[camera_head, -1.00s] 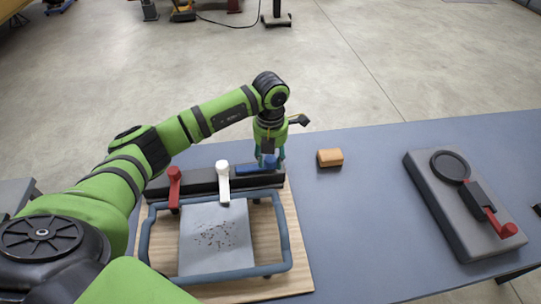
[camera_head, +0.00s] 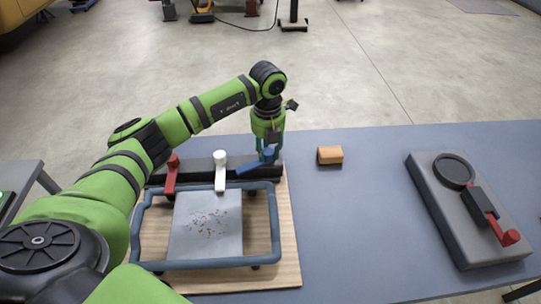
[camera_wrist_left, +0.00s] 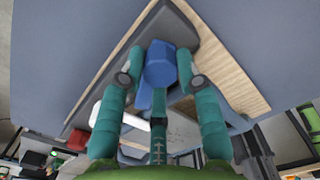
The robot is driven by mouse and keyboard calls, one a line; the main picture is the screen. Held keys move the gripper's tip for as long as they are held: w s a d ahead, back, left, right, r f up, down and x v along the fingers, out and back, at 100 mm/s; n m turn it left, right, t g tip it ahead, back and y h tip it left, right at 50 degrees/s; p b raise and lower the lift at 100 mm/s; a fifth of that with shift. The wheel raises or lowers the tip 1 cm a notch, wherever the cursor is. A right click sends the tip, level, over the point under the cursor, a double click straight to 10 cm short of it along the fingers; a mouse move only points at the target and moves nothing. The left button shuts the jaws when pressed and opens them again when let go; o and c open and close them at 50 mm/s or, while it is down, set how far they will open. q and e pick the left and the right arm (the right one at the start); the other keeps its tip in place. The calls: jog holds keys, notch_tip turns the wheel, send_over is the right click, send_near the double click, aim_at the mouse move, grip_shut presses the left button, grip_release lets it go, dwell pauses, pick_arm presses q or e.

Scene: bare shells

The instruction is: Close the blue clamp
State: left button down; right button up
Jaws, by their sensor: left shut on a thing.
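The blue clamp (camera_head: 248,168) is at the right end of a dark clamp bar (camera_head: 198,172). Its lever slants up and right from the bar to its knob, not pointing toward the front like the other two. My left gripper (camera_head: 270,151) reaches down from above and is shut on this knob. In the left wrist view the blue knob (camera_wrist_left: 160,66) sits between the two teal fingers (camera_wrist_left: 158,78). A red clamp (camera_head: 171,175) and a white clamp (camera_head: 220,172) point toward the front, over the frame's back edge. My right gripper is not in view.
A blue-grey frame (camera_head: 277,225) with a speckled grey panel (camera_head: 205,245) lies on a wooden board (camera_head: 289,245) on the table (camera_head: 350,220). An orange block (camera_head: 330,155) and a grey fixture with a red handle (camera_head: 465,225) stand right. The table between them is clear.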

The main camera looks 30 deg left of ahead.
pick_arm(q)
jog(key=shift+d+n, duration=0.1)
jog(key=shift+n, duration=3.6)
jog(key=n, duration=0.5)
jog(key=shift+n, duration=0.3)
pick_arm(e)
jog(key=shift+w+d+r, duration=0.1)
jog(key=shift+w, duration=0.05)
pick_arm(q)
jog(key=shift+f, duration=0.1)
jog(key=c, duration=0.9)
grip_release()
jog(key=shift+o, duration=0.2)
